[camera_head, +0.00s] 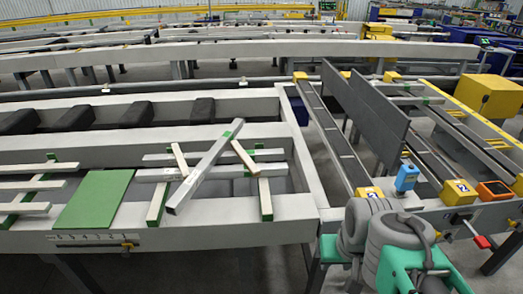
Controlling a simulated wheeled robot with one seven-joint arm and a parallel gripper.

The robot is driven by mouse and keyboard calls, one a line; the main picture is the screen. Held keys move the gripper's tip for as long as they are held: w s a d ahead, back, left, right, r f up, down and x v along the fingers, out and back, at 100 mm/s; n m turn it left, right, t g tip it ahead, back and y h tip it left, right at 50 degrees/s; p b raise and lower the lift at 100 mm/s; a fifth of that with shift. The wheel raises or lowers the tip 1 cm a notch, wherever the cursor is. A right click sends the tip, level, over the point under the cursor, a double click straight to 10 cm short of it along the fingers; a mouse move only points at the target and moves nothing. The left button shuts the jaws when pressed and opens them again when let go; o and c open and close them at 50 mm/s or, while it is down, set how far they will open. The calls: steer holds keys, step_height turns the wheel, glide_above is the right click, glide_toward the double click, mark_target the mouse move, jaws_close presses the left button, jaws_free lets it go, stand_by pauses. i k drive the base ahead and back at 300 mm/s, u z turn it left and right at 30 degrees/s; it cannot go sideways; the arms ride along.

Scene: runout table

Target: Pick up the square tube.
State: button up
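A long grey square tube (203,168) lies diagonally on the runout table (245,232), left of the picture's centre. Its dark end faces the near left and its far end points up and to the right. It crosses over other pale bars (155,174) and looks tilted on top of them. Shorter pale bars (180,160) lie on either side of it. The fingers of my gripper do not show, so whether it is open or shut is not visible.
A green plate (95,198) lies left of the pile, with several pale bars (22,186) farther left. Two tall dark plates (376,115) stand at the right. A blue device (406,178) and yellow blocks (457,192) sit at the right front. Grey-and-teal parts fill the lower right.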

mark_target(177, 204)
steer(key=z, duration=0.2)
steer(key=i, duration=0.9)
steer(key=u, duration=3.15)
steer(key=i, duration=0.5)
